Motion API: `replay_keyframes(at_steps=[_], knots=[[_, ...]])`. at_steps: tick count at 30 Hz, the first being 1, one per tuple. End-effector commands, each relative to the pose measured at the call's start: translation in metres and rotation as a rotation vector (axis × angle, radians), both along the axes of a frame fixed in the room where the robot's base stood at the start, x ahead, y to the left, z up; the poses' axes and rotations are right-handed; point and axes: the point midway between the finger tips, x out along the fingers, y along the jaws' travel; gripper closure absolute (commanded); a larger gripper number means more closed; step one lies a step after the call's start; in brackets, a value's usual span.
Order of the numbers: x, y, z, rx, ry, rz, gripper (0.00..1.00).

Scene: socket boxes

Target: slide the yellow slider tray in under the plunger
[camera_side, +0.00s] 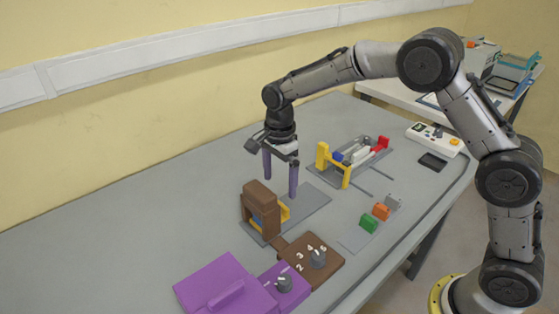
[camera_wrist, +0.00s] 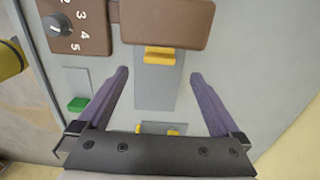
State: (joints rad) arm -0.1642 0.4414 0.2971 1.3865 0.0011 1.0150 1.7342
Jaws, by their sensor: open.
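The yellow slider tray (camera_side: 285,214) shows at the right side of the brown press housing (camera_side: 261,207), partly hidden by it. In the wrist view the tray's yellow edge (camera_wrist: 160,54) sticks out from under the brown top (camera_wrist: 167,22). The plunger cannot be made out clearly; the housing hides the space above the tray. My gripper (camera_side: 280,188) has two purple fingers pointing down, spread wide and empty, above the grey base plate beside the housing. In the wrist view my gripper (camera_wrist: 159,75) has its fingertips either side of the plate, short of the tray's edge.
A yellow frame with blue, white and red parts (camera_side: 350,158) stands behind my gripper. Green, orange and grey blocks (camera_side: 381,211) stand to the right. A brown dial box (camera_side: 322,262) and a purple box (camera_side: 222,286) lie in front. The left of the table is clear.

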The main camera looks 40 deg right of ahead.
Motion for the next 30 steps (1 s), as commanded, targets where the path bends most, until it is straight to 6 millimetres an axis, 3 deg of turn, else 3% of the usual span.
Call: replay_keyframes(at_steps=[3, 9, 25, 28, 30], knots=[[0.001, 0.000, 0.026, 0.001, -0.004, 0.000, 0.00], [0.000, 0.001, 0.053, 0.001, -0.001, 0.000, 0.00], [0.000, -0.001, 0.066, 0.001, -0.005, -0.004, 0.00], [0.001, -0.006, 0.088, 0.009, -0.050, -0.013, 0.00], [-0.005, -0.012, 0.114, 0.015, -0.096, -0.023, 0.00]])
